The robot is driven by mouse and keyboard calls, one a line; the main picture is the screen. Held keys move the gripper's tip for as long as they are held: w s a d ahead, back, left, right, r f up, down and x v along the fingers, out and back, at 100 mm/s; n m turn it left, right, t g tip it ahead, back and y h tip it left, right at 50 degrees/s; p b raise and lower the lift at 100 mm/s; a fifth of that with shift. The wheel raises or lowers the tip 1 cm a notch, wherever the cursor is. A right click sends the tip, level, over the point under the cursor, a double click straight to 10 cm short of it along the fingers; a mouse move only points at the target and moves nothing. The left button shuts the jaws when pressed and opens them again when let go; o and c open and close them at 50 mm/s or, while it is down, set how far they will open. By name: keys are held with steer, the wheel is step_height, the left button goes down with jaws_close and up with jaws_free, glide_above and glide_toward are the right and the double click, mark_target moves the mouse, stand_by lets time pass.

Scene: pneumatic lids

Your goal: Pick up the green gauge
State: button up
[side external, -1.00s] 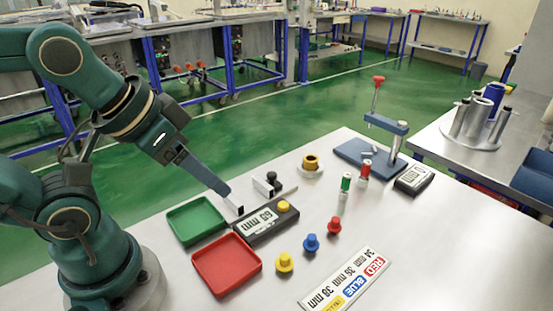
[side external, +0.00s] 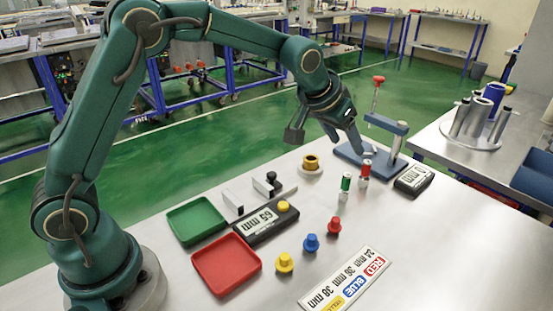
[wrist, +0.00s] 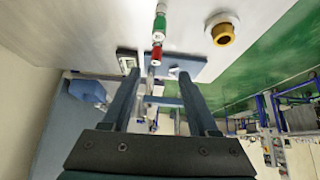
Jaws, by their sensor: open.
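The green gauge (side external: 346,184) is a small upright cylinder with a green band and pale ends, standing on the table. A similar red-banded gauge (side external: 365,170) stands just behind and right of it. In the wrist view the green gauge (wrist: 160,24) is at the top centre, with the red one (wrist: 157,53) below it. My gripper (side external: 362,150) is above and beyond the green gauge, near the blue stand. The wrist view shows my gripper (wrist: 156,70) with its fingers apart and nothing held between them.
A blue press stand (side external: 398,140) with a red handle is close to my gripper. A brass ring (side external: 311,161) is left of the gauges. A display box (side external: 414,181) is at right. Yellow, blue and red knobs, green (side external: 188,226) and red trays stand nearer.

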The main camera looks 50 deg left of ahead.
mark_target(347, 175)
steer(key=shift+g, duration=0.6)
steer(key=f, duration=0.5)
steer(key=shift+d+f, duration=0.15)
steer(key=shift+d, duration=0.15)
steer(key=shift+x, duration=2.45)
jaws_close()
